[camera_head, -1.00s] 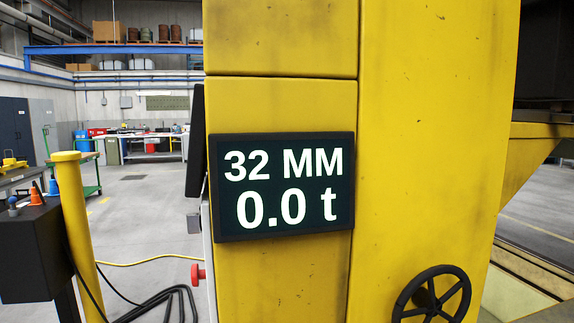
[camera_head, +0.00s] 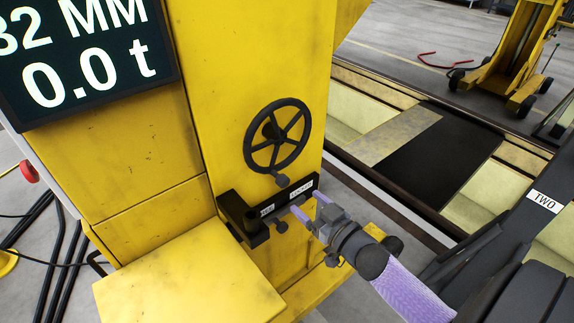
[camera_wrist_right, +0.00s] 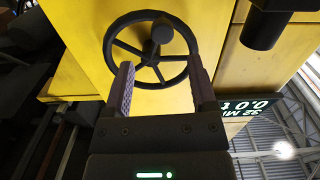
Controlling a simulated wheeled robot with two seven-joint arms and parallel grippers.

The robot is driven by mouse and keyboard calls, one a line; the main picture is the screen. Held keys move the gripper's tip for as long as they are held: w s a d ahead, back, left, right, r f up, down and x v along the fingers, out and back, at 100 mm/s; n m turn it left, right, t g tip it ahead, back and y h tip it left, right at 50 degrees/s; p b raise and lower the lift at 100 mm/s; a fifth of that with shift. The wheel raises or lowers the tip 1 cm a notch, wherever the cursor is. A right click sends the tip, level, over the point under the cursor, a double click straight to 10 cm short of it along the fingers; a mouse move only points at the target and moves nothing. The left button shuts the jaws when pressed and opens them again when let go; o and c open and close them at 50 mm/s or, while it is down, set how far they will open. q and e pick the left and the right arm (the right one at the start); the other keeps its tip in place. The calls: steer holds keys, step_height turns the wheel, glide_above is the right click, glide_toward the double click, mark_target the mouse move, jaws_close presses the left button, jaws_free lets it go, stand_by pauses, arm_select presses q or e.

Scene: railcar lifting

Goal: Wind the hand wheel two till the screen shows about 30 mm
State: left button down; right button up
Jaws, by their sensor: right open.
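The black hand wheel (camera_head: 303,133) has several spokes and a knob at its lower rim, and is mounted on the yellow column (camera_head: 225,60). The screen (camera_head: 85,95) at upper left is cut off by the picture edge; it reads about 32 MM and 0.0 t. My right gripper (camera_head: 310,206) is open, with purple fingers, below and slightly right of the wheel, apart from it. In the right wrist view the wheel (camera_wrist_right: 113,40) shows beyond the open, empty fingers (camera_wrist_right: 161,75), with the knob above the fingertips. My left gripper is not in view.
A black bracket (camera_head: 235,206) with white labels sticks out below the wheel, close to my right gripper. A yellow box-like ledge (camera_head: 185,275) lies lower left. A red button (camera_head: 29,172) is at far left. A wheeled yellow stand (camera_head: 520,55) stands at the back right.

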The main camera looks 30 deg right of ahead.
mark_target(286, 183)
steer(key=w+b, duration=0.1)
steer(key=w, duration=0.5)
steer(key=w+a+b, duration=0.1)
steer(key=w, duration=0.2)
steer(key=shift+w+r+b, duration=0.1)
steer(key=shift+r+b, duration=0.15)
steer(key=shift+b, duration=0.1)
steer(key=shift+w+r, duration=0.1)
steer(key=shift+w, duration=0.35)
jaws_close()
stand_by(0.4)
